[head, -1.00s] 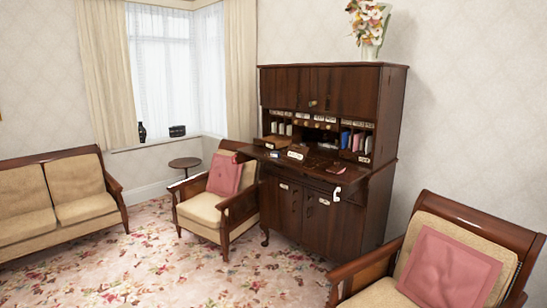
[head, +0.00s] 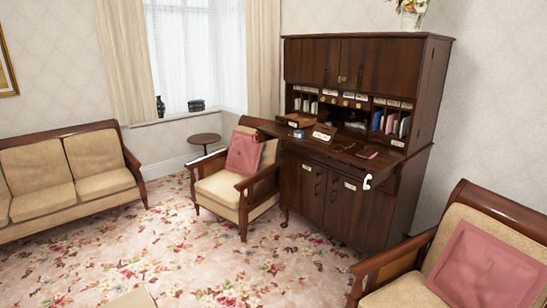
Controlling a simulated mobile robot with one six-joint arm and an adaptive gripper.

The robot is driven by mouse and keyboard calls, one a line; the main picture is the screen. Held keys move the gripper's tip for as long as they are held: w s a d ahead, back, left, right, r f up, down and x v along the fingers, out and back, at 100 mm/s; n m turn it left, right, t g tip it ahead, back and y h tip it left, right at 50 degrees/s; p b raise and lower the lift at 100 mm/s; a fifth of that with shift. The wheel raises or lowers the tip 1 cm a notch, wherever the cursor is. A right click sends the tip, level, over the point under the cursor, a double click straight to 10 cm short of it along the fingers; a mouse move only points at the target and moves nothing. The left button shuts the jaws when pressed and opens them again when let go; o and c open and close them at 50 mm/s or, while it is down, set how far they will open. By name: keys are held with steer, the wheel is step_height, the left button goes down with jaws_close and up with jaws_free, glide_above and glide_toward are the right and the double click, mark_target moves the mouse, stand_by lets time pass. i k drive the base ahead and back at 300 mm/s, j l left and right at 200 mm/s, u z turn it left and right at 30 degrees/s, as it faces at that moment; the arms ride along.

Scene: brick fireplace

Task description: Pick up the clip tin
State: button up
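A dark wooden bureau (head: 352,62) stands against the wall right of centre in the head view, with its writing flap (head: 340,149) lowered. On the flap are a small blue item (head: 298,133), a labelled box (head: 323,132), a brown tray-like box (head: 294,120) and a reddish flat book (head: 367,152). These are small in the picture, and I cannot tell which, if any, is the clip tin. My gripper is not in view.
An armchair with a pink cushion (head: 244,152) stands close to the bureau's left side. Another armchair (head: 400,292) is at the lower right. A sofa (head: 40,172) is at the left, and a small round table (head: 204,139) is by the window. Flowered carpet (head: 185,262) lies open in front.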

mark_target(299, 134)
steer(key=i, duration=2.5)
steer(key=i+z, duration=0.15)
steer(key=i, duration=0.3)
steer(key=i+j+z, duration=0.1)
steer(key=i, duration=0.35)
steer(key=i+j+z, duration=0.15)
steer(key=i, duration=0.25)
steer(key=i+j+z, duration=0.1)
steer(key=i, duration=0.35)
